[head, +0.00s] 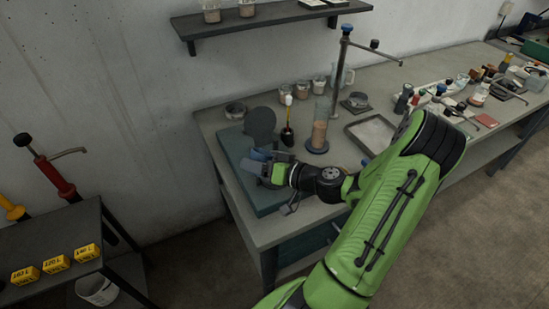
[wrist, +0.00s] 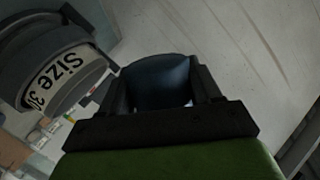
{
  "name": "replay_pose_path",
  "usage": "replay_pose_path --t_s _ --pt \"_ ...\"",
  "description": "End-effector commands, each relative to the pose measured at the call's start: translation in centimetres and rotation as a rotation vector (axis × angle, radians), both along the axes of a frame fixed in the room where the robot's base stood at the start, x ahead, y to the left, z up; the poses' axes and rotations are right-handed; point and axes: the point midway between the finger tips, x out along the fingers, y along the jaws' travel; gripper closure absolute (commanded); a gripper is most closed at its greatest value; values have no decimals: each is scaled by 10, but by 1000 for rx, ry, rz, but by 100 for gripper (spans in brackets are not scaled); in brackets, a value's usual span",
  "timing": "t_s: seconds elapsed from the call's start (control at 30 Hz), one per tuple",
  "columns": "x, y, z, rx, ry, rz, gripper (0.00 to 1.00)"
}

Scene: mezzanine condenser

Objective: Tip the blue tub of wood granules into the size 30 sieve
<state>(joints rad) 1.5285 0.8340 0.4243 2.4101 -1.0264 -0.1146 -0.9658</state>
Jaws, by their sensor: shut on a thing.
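My gripper (head: 262,167) is at the left end of the bench, above a teal block. It is shut on the blue tub (wrist: 162,82), which sits between the two dark fingers in the wrist view. A little of the tub's blue (head: 261,153) shows beside the fingers in the head view. The size 30 sieve (wrist: 55,75) is a dark grey round body with a white "Size 30" label, left of the tub in the wrist view. The tub's inside and any granules are hidden. A dark round shape (head: 261,122) stands just behind my gripper; I cannot tell if it is the sieve.
The teal block (head: 235,150) lies under my gripper. A metal tray (head: 371,132) lies farther right. A dark shelf (head: 270,22) hangs above.

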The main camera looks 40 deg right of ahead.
Motion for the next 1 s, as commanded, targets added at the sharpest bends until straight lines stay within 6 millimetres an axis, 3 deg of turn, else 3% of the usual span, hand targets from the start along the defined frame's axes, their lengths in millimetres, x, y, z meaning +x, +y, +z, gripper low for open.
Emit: replay_pose_path --t_s 1.0 --pt "1 -6 6 134 32 -1 68"
